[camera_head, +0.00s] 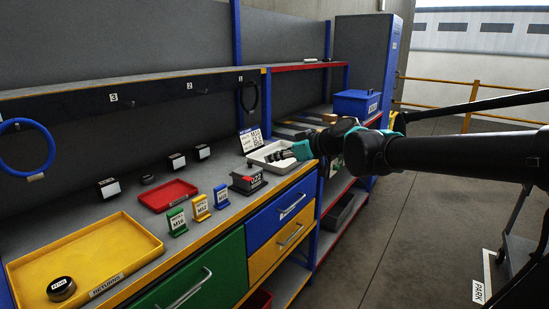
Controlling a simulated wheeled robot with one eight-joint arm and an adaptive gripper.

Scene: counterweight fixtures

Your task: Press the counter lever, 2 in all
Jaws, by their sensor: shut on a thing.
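The counter (247,181) is a small dark box with a red part on top and a white number label that seems to read 022. It stands on the workbench near the front edge, right of the coloured label stands. Its lever is too small to make out clearly. My gripper (272,156) reaches in from the right, over the pale grey tray (290,167) behind and right of the counter. It is apart from the counter in the picture. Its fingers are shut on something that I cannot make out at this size.
A yellow returns tray (112,246) holds a dark round item (61,288). A red tray (167,195) and green, yellow and blue label stands (201,207) fill the bench left of the counter. A blue bin (356,103) stands farther back.

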